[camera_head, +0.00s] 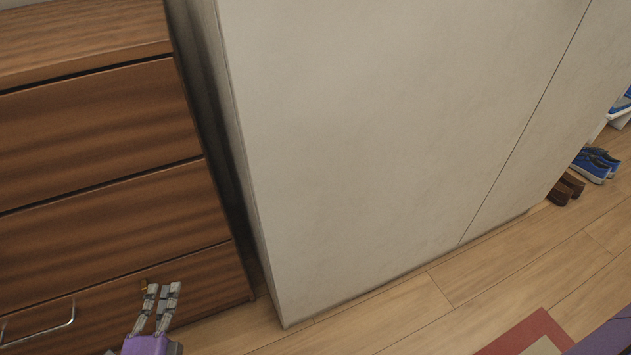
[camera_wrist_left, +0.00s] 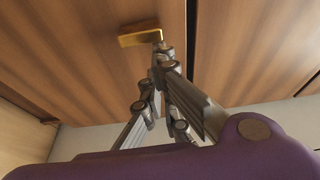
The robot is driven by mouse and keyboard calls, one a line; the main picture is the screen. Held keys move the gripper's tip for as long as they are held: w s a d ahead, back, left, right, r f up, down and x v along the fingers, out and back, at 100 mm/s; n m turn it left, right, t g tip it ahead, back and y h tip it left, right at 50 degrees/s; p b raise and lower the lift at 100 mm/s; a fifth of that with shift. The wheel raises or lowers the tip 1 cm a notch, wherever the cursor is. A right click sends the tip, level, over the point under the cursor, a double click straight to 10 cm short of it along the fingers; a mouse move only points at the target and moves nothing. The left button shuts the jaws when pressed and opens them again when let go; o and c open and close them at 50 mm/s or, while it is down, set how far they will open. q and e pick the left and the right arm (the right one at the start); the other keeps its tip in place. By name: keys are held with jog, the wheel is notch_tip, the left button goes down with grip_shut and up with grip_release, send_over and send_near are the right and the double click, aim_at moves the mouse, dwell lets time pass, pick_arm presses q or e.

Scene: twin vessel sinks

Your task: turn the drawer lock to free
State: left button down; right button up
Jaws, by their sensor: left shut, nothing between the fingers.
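The drawer lock shows in the left wrist view as a small gold tab (camera_wrist_left: 138,33) on the wooden drawer front. In the head view it is a tiny orange-gold spot (camera_head: 143,283) on the bottom drawer (camera_head: 215,270), near its top edge. My left gripper (camera_head: 163,288) is at this drawer, just right of the lock in the head view. In the left wrist view its fingertips (camera_wrist_left: 162,58) are shut and empty, close to the right end of the gold tab. I cannot tell whether they touch it. My right gripper is in neither view.
The bottom drawer has a metal handle (camera_head: 40,325) left of the gripper. A tall pale cabinet (camera_head: 370,130) stands right of the drawer unit. Shoes (camera_head: 592,165) lie at the far right. Wooden floor (camera_head: 400,315) is free in front, with a red rug (camera_head: 515,338) at the lower right.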

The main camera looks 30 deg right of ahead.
pick_arm(q)
jog(key=shift+a+r+n+t, duration=0.15)
jog(key=shift+r+n+t, duration=0.2)
jog(key=shift+n, duration=0.65)
jog(key=shift+a+r+n+t+b, duration=0.1)
jog(key=shift+r+n+t+b, duration=0.1)
jog(key=shift+n, duration=0.4)
jog(key=shift+a+r+n+t+b, duration=0.1)
jog(key=shift+n+t+b, duration=0.1)
jog(key=shift+n, duration=0.4)
jog(key=n, duration=0.1)
jog(key=n+t, duration=0.1)
jog(key=n, duration=0.1)
jog(key=a+r+n, duration=0.1)
jog(key=shift+n+t+y, duration=0.25)
jog(key=shift+n+y, duration=0.15)
jog(key=a+n+y, duration=0.1)
jog(key=n, duration=0.2)
jog(key=a+n+t+y, duration=0.1)
jog(key=n, duration=0.3)
jog(key=a+n+y, duration=0.1)
jog(key=n+y, duration=0.1)
jog(key=n, duration=0.1)
jog(key=shift+w+r+t+b, duration=0.1)
jog(key=shift+r+t+b, duration=0.15)
jog(key=shift+t+b, duration=0.15)
jog(key=shift+a, duration=0.1)
